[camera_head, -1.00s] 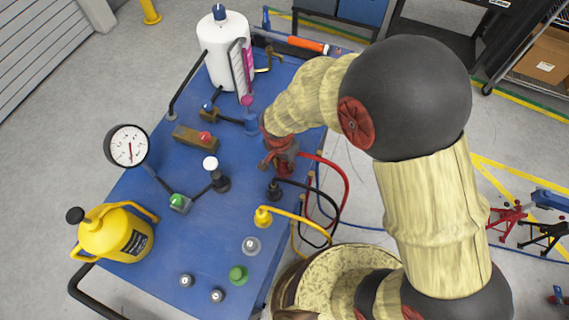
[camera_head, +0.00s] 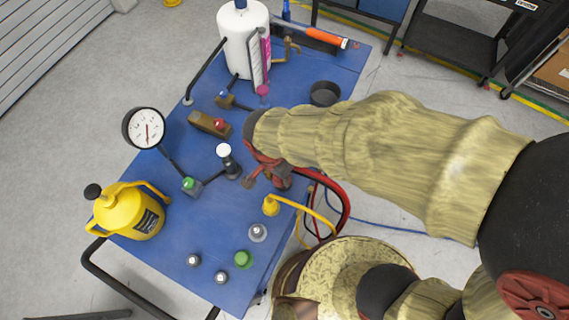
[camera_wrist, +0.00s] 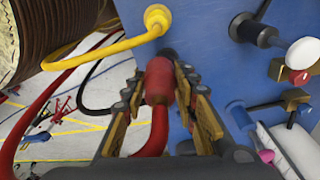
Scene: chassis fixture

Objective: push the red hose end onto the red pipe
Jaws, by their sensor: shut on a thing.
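My gripper (camera_wrist: 163,108) is shut on the red hose end (camera_wrist: 160,80), with one finger on each side of it. The red hose (camera_wrist: 158,135) runs back from it toward the wrist. In the head view my gripper (camera_head: 265,177) is over the right part of the blue cart top, and the red hose (camera_head: 345,200) loops off the cart's right edge. A dark fitting (camera_wrist: 169,54) shows just past the hose end; I cannot tell whether they touch. I cannot make out the red pipe in either current view.
The yellow hose end (camera_head: 270,206) stands close by on the blue cart (camera_head: 205,245). A white-knobbed lever (camera_head: 224,150), a gauge (camera_head: 145,128), a yellow can (camera_head: 130,212) and a white bottle (camera_head: 245,45) also stand there. A black hose (camera_wrist: 92,110) passes behind the red one.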

